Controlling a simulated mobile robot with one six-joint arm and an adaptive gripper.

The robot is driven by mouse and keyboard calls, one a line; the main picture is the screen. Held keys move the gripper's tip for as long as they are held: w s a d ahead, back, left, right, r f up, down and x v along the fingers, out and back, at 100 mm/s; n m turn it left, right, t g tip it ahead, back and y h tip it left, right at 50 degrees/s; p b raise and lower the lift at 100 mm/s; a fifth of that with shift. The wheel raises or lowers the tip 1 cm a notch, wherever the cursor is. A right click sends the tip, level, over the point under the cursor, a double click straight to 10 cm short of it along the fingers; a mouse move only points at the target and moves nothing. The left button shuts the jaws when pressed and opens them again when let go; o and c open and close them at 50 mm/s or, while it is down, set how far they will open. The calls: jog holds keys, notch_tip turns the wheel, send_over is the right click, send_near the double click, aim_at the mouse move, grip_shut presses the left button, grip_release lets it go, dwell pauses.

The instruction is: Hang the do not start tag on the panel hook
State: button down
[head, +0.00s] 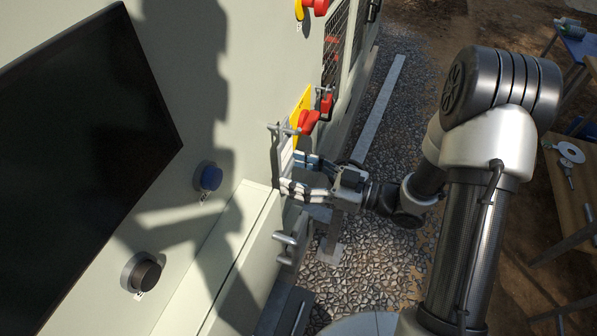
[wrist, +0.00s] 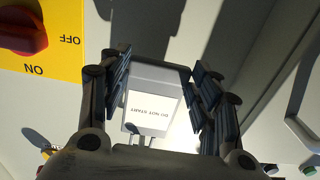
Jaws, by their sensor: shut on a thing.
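The do not start tag (wrist: 152,108) is a white label in a grey frame, its lettering upside down in the wrist view. It lies between the two finger pads of my gripper (wrist: 158,80), which is shut on it. In the head view my gripper (head: 290,172) is close to the pale panel face, just below a grey metal peg (head: 284,128) that looks like the panel hook. A narrow pale edge of the tag (head: 287,153) shows between the peg and the fingers. I cannot tell whether the tag touches the peg.
A red switch (head: 308,121) on a yellow plate (head: 301,101) is just beyond the peg. A blue knob (head: 208,178), a black knob (head: 146,274) and a dark screen (head: 80,140) are on the panel. A ledge box (head: 225,255) juts out below. A workbench (head: 570,195) stands at right.

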jog(key=shift+f, duration=0.3)
jog(key=shift+c, duration=2.3)
grip_release()
jog(key=shift+o, duration=0.4)
jog(key=o, duration=0.4)
jog(key=shift+f, duration=0.15)
jog(key=shift+s+d+f+b, duration=0.3)
jog(key=shift+s+d+f, duration=0.1)
jog(key=shift+d, duration=0.7)
jog(key=shift+s+d+f+b, duration=0.3)
jog(key=shift+s+d, duration=0.1)
jog(key=shift+d, duration=0.7)
jog(key=shift+s+d+f+b, duration=0.25)
jog(key=shift+s+d+f, duration=0.15)
jog(key=shift+d, duration=0.7)
